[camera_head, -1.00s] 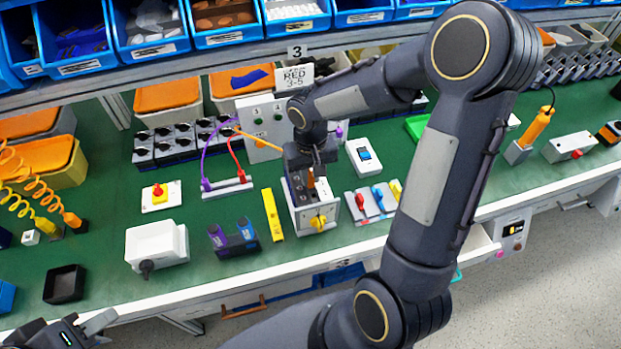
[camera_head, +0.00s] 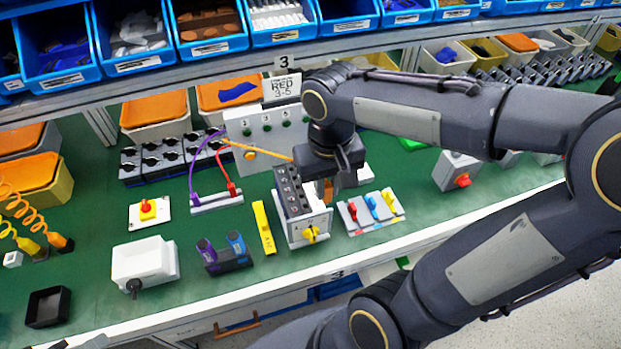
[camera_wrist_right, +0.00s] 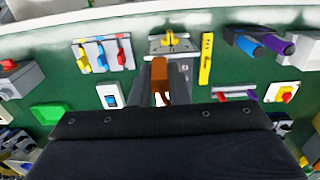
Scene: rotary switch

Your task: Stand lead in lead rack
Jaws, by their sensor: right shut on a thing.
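My right gripper (camera_head: 328,180) is shut on the orange plug of a lead (camera_wrist_right: 160,72), right beside the grey box with a yellow knob (camera_head: 310,233). The lead's orange cable (camera_head: 270,153) runs left past the white panel (camera_head: 262,130). The arm hides part of the plug in the head view. The white lead rack (camera_head: 217,200) stands to the left, with a purple lead (camera_head: 194,198) and a red lead (camera_head: 232,189) upright in it; it also shows in the wrist view (camera_wrist_right: 236,94). Only a sliver of my left gripper (camera_head: 96,342) shows at the bottom left.
A yellow strip (camera_head: 263,227) lies between the rack and the knob box. A dark holder with tubes (camera_head: 225,255) and a white box (camera_head: 145,262) stand in front of the rack. Coloured switches (camera_head: 371,211) lie right of the knob box. Blue bins line the shelf above.

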